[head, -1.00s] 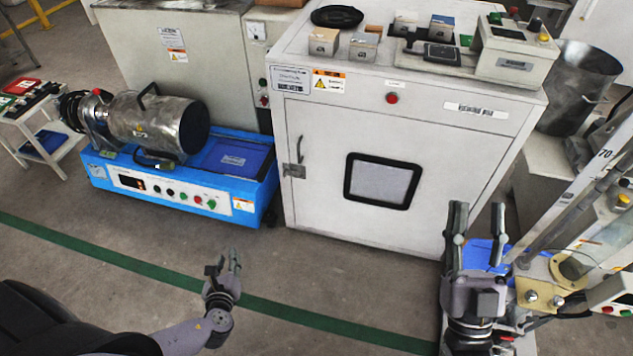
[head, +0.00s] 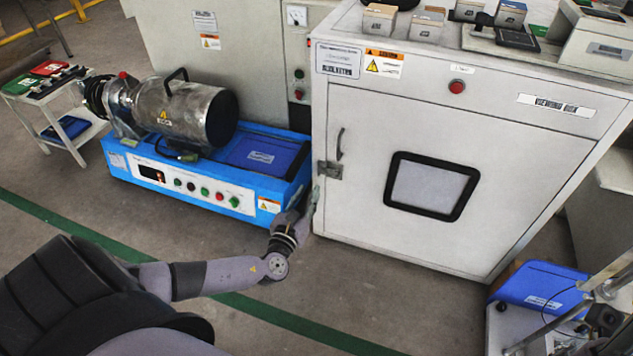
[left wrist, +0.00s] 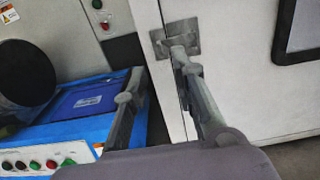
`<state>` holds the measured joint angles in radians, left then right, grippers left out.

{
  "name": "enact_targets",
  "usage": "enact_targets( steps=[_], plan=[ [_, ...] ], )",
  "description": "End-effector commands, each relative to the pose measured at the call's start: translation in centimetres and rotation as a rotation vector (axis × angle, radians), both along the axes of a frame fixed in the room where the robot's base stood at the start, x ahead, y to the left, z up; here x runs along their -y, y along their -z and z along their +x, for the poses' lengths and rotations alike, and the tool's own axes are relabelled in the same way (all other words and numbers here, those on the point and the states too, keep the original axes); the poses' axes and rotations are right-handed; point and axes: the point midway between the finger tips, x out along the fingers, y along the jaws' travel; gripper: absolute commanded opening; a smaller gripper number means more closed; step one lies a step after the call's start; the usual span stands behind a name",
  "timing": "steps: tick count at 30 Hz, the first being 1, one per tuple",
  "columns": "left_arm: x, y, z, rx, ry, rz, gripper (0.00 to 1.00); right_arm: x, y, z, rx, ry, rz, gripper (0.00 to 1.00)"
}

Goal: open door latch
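In the left wrist view the latch (left wrist: 180,36) is a grey plate with a protruding piece. My left gripper (head: 310,195) is just below and left of the latch in the head view. In the left wrist view its two fingers (left wrist: 158,62) are apart with nothing between them. The right fingertip overlaps the latch's lower part; I cannot tell if they touch. My right gripper is out of view.
A blue machine (head: 180,187) with a metal drum (head: 185,112) stands close to the cabinet's left side. Boxes and a device (head: 605,45) sit on the cabinet top. A blue-topped unit (head: 540,283) stands at the lower right. Open floor lies in front.

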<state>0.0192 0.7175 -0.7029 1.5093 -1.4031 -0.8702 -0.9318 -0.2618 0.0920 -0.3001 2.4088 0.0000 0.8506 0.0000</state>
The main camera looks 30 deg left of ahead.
Motion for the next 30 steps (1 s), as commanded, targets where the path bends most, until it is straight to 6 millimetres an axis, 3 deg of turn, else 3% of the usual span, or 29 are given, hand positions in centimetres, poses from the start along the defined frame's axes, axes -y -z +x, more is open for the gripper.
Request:
enact_targets(
  steps=[6, 12, 23, 30],
  plan=[
    [-1.0, 0.2, 4.3, 0.001, 0.0, -0.001, 0.25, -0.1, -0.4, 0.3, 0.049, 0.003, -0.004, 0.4],
    [-1.5, 0.2, 6.5, -0.001, 0.0, -0.002, 0.25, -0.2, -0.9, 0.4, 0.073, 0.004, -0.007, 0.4],
    [-1.7, 0.0, 7.0, -0.002, 0.0, -0.001, 0.25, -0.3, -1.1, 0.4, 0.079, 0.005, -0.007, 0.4],
    [-1.7, 0.0, 7.0, -0.002, 0.0, -0.001, 0.1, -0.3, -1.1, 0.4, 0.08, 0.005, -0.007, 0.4]
  ],
)
